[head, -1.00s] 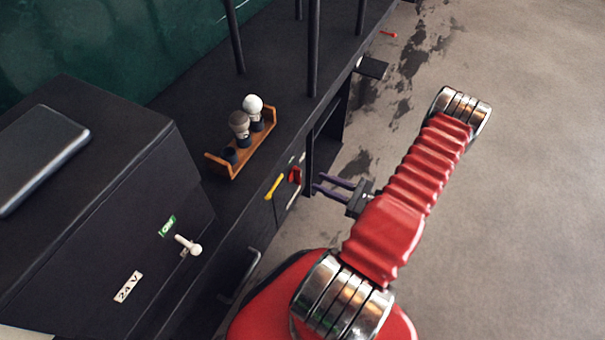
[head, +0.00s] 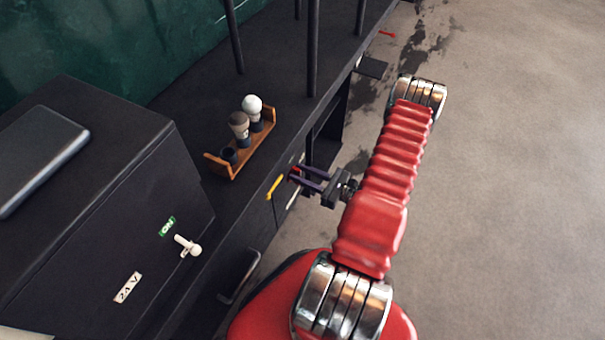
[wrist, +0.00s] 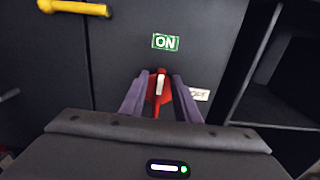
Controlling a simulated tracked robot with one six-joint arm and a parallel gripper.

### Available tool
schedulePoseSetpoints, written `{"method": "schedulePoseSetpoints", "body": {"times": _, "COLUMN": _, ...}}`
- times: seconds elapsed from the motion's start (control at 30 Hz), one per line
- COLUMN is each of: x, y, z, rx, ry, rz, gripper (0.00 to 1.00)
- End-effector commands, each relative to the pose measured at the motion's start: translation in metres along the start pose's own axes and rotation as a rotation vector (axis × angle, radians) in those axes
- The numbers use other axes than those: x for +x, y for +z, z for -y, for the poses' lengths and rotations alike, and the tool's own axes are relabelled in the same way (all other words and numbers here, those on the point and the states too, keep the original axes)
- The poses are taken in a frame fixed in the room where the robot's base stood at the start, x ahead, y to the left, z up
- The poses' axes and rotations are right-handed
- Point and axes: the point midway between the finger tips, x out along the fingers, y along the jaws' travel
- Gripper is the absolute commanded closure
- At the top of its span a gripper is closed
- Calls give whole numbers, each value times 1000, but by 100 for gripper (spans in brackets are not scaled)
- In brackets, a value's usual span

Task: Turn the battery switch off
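The red switch (wrist: 159,88), its handle marked with a white stripe, sits on a dark cabinet front in the wrist view. Its stripe points up towards a green ON label (wrist: 165,42). A white label (wrist: 198,94) beside it at right is partly hidden by a finger. My gripper (head: 298,175) is open, its two purple-grey fingers reaching to the cabinet front. In the wrist view the fingers stand on either side of the red handle; I cannot tell whether they touch it. In the head view the fingers mostly hide the switch.
A yellow handle (head: 275,186) sits left of the red switch. A white toggle (head: 187,245) with ON and 24 V labels is on the nearer box. A wooden rack (head: 240,155) with small knobbed pieces stands on the ledge. Open floor lies at right.

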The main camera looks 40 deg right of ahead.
Motion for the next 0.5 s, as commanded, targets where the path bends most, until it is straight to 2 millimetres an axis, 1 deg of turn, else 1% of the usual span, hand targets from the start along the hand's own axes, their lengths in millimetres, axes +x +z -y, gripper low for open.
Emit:
{"method": "schedulePoseSetpoints", "body": {"times": 0.07, "x": 0, "y": 0, "z": 0, "rx": 0, "ry": 0, "rz": 0, "gripper": 71}}
{"method": "schedulePoseSetpoints", "body": {"times": 0.5, "x": 0, "y": 0, "z": 0, "rx": 0, "ry": 1, "rz": 0, "gripper": 100}}
